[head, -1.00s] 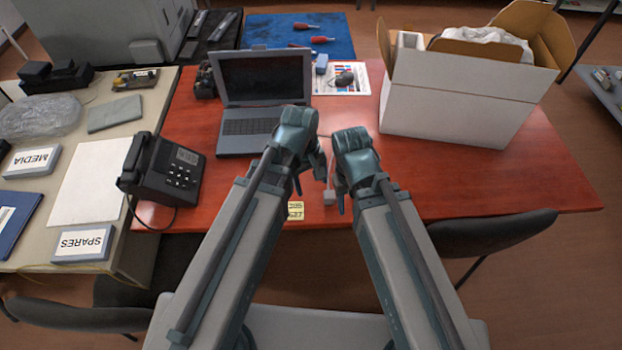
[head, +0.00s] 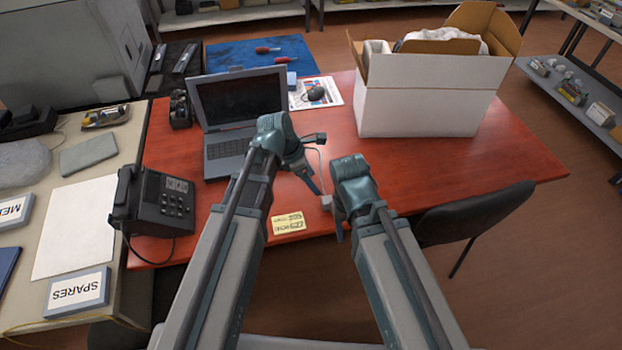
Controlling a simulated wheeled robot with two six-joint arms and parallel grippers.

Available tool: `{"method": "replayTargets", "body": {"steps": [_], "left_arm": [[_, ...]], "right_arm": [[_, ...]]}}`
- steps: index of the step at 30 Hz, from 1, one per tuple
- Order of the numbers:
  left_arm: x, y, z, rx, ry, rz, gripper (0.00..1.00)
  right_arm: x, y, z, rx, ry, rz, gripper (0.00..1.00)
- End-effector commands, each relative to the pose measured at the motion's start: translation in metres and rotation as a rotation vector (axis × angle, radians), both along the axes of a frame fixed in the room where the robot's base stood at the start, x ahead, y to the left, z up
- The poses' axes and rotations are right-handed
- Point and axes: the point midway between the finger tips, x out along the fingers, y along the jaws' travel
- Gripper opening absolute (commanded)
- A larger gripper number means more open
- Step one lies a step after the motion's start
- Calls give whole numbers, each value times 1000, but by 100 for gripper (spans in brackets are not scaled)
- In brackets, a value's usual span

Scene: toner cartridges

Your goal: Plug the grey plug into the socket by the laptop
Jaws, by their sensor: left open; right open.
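A small grey block (head: 326,203), which looks like the grey plug, is at the front edge of the red table. A thin pale cable (head: 324,168) runs up from it and passes behind my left gripper. My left gripper (head: 314,185) is open, tilted down and to the right, with its fingers just above and left of the block. My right gripper (head: 340,226) is open and close to the block's right side; its wrist hides part of that area. The laptop (head: 240,105) stands open at the back left. I cannot make out a socket beside it for sure.
A black desk phone (head: 160,200) stands left, yellow notes (head: 288,223) lie at the front edge. A large white carton (head: 425,95) stands back right. The table's right part is clear.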

Motion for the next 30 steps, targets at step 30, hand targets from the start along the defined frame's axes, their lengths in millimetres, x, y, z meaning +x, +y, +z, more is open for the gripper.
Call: {"method": "replayTargets", "body": {"steps": [30], "left_arm": [[15,-47,-123,1,0,-2,80]], "right_arm": [[0,0,-123,0,0,1,50]]}}
